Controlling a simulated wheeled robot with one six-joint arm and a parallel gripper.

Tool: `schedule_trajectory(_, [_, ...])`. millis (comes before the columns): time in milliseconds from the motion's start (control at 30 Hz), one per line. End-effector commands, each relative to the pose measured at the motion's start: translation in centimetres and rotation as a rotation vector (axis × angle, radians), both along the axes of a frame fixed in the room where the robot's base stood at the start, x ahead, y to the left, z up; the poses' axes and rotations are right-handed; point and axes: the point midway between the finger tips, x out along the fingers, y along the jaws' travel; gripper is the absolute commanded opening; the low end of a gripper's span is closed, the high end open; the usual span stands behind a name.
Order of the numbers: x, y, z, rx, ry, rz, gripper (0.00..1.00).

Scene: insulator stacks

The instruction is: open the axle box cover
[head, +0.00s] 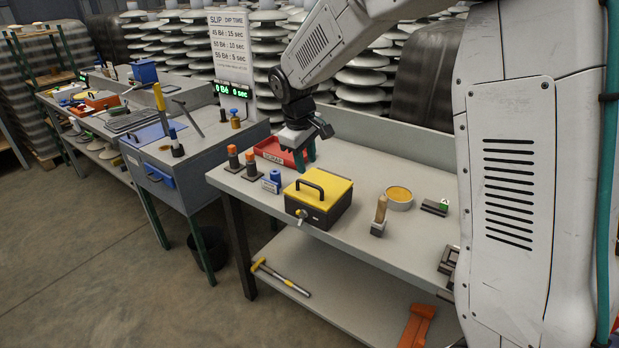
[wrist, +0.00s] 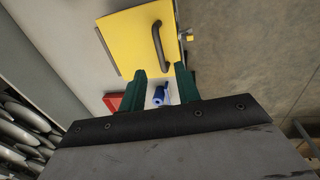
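The axle box (head: 318,203) is a dark box with a yellow cover (head: 318,187) and a black bar handle (head: 310,187). It stands on the grey bench with the cover lying shut. A small metal latch or knob (head: 302,214) sticks out at its front. In the wrist view the yellow cover (wrist: 140,37) and its handle (wrist: 160,42) lie beyond my fingertips. My gripper (head: 306,160) hangs above the bench behind the box, apart from it. In the wrist view its green fingers (wrist: 160,74) are spread with nothing held between them.
A red tray (head: 280,152) lies behind the box, close to my gripper. A wooden-handled brush (head: 380,213) and a round tin (head: 399,198) stand to the right.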

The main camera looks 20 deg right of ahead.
Motion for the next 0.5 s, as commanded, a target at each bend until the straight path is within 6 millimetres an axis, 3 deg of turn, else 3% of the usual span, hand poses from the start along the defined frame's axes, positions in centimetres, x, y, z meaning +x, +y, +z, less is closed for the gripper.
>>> schedule_trajectory(300, [0.4, -0.9, -5.0, 0.000, 0.003, -0.004, 0.33])
schedule_trajectory(500, [0.6, -1.1, -6.3, 0.000, 0.001, -0.002, 0.33])
